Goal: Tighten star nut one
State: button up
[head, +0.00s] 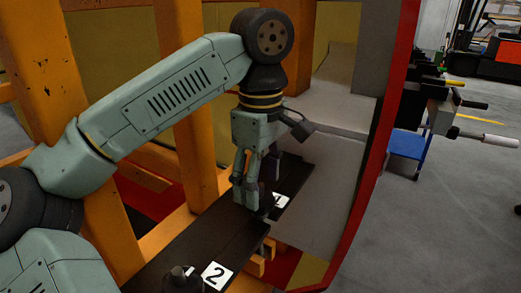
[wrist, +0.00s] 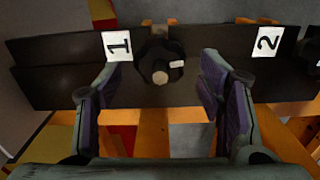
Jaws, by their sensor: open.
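Star nut one (wrist: 162,60) is a dark knob with a pale round stud end, on a dark bar (wrist: 60,85) just right of the white label "1" (wrist: 117,45) in the wrist view. My gripper (wrist: 160,78) is open, with one finger to each side of the nut. There is a gap on both sides, and neither finger visibly touches it. In the head view my gripper (head: 256,205) points down at the bar (head: 215,232), beside the label "1" (head: 281,201). The gripper mostly hides the nut there.
A second star nut (head: 178,281) sits by the label "2" (head: 216,275), nearer the camera on the bar. Orange frame posts (head: 190,140) stand behind my arm. A grey panel with a red edge (head: 378,165) rises to the right.

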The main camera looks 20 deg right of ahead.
notch_tip(320, 180, up, 9)
jog(key=shift+r, duration=0.1)
dwell(0.7)
